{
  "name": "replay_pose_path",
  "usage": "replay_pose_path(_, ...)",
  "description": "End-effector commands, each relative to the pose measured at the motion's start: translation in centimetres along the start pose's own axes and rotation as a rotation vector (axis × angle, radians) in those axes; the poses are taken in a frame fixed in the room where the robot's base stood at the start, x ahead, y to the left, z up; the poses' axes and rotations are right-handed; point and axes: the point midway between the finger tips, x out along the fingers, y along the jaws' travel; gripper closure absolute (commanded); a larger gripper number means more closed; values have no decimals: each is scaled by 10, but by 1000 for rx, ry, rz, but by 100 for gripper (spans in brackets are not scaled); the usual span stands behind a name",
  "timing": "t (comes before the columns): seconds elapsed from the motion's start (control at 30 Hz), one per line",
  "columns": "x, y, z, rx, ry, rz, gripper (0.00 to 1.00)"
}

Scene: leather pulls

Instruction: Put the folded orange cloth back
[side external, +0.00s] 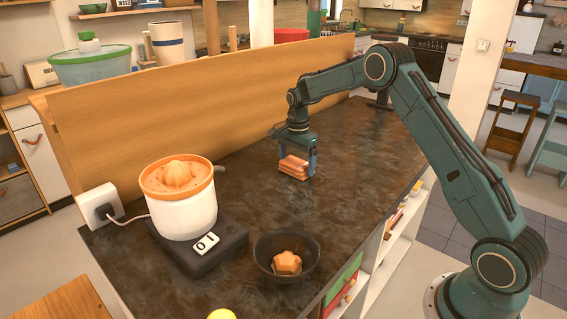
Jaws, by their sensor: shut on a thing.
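The folded orange cloth (293,167) is a small layered stack toward the far part of the dark countertop (350,165). My gripper (297,163) points down over it, with one finger on each side, and is shut on the cloth. The cloth looks at or just above the counter surface; I cannot tell whether it touches.
A white and orange juicer (185,212) stands on a dark base at the front left, its cord running to a white socket box (100,206). A dark bowl (262,256) holds an orange piece (287,262). A wooden panel (200,100) lines the back. The counter's right side is clear.

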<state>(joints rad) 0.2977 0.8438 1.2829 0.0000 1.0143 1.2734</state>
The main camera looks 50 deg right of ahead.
Motion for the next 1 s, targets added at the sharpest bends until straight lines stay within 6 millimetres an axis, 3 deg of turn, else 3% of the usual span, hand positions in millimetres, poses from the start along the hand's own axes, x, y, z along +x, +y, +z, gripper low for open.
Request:
replay_pose_path(0.1, 3, 0, 0, 0, 0, 0, 35)
replay_pose_path(0.13, 3, 0, 0, 0, 0, 0, 6)
replay_pose_path(0.17, 2, 0, 0, 0, 0, 0, 0)
replay_pose_path(0.63, -6, 0, 0, 0, 1, -2, 0)
replay_pose_path(1.0, -55, -1, 0, 0, 1, -4, 0)
